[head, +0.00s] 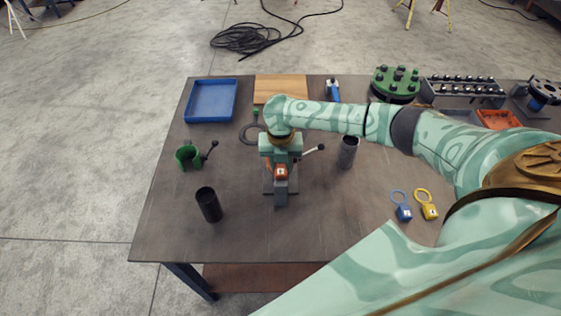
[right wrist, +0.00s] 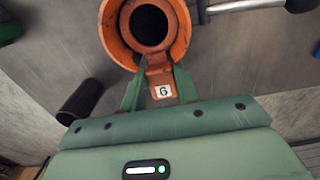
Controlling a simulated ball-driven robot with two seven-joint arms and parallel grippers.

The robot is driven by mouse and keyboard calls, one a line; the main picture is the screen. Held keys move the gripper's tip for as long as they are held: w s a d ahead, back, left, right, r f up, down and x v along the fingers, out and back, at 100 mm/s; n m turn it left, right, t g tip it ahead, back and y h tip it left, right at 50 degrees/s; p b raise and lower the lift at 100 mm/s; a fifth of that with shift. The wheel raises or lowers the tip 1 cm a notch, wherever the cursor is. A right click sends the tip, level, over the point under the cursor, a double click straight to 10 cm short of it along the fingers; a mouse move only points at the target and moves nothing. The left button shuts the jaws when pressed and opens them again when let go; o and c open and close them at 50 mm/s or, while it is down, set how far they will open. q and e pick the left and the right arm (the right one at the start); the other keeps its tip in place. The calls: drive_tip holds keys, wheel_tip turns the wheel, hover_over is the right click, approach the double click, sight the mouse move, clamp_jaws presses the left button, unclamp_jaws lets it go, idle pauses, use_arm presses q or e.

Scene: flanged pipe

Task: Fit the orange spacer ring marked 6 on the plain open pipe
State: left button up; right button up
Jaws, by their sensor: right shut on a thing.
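My right gripper (head: 281,168) points down over the middle of the table. It is shut on the tab of the orange spacer ring, whose white label reads 6 (right wrist: 161,91). The ring (right wrist: 180,43) shows at the top of the right wrist view, with a round dark opening inside it. In the head view only its orange tab (head: 281,172) shows, above a grey vise-like stand (head: 281,191). I cannot tell whether the ring is around a pipe there or above it. A black open pipe (head: 208,205) stands apart at front left; a grey open pipe (head: 347,152) stands to the right. My left gripper is not in view.
A green clamp (head: 188,157) with a handle, a blue tray (head: 211,101) and a wooden board (head: 280,88) are at left and back. Blue (head: 404,212) and yellow (head: 429,210) tagged rings lie at right. A green flange (head: 395,84) stands at back right.

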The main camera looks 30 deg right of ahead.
drive_tip(key=o, duration=1.1)
drive_tip(key=shift+r, duration=0.1)
wheel_tip(320, 180, up, 16)
drive_tip(key=p, duration=0.4)
wheel_tip(320, 180, up, 9)
drive_tip(key=p, duration=1.2)
hover_over(281, 165)
